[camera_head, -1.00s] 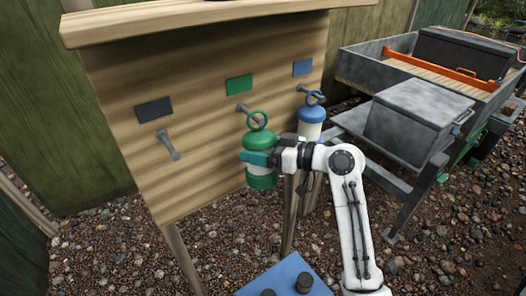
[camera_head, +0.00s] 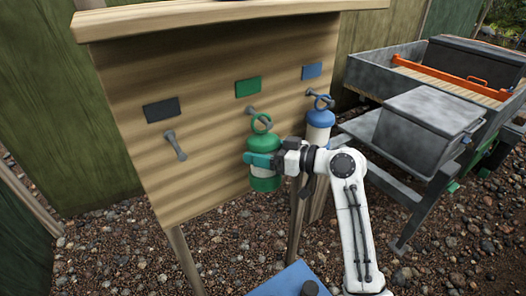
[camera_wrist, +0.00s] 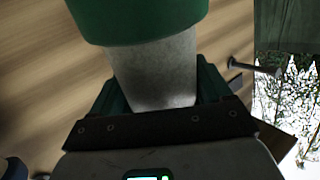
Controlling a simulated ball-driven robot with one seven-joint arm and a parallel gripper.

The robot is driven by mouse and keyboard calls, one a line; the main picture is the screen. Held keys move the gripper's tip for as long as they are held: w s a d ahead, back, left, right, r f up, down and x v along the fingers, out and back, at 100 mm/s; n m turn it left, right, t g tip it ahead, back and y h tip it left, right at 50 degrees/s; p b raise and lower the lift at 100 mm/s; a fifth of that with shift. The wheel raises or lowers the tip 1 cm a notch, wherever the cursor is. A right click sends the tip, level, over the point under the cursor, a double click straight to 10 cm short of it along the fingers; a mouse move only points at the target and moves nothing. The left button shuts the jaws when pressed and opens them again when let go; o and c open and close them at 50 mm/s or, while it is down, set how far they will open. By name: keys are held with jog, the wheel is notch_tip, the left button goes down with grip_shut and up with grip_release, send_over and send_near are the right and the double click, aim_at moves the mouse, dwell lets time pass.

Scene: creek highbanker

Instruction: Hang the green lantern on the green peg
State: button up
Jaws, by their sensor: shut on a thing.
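The green lantern (camera_head: 265,147) has a green cap, a pale middle, a green base and a green ring on top. My gripper (camera_head: 262,160) is shut on its pale middle and holds it upright in front of the board. The wrist view shows the green cap (camera_wrist: 140,18) and pale body between my gripper's fingers (camera_wrist: 160,88). The green peg (camera_head: 250,111) is a grey peg below the green plate (camera_head: 248,87). In the head view the lantern's ring appears just right of and below that peg's tip. I cannot tell the gap in depth.
The blue lantern (camera_head: 320,120) hangs close on the right, below the blue plate (camera_head: 312,71). An empty peg (camera_head: 176,146) sits below the dark plate (camera_head: 161,110) on the left. A grey metal box and trough (camera_head: 430,115) stand at right.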

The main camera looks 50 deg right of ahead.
jog(key=o, duration=1.2)
jog(key=shift+s, duration=0.1)
jog(key=b+v, duration=0.2)
jog(key=v, duration=0.8)
jog(key=shift+s, duration=0.35)
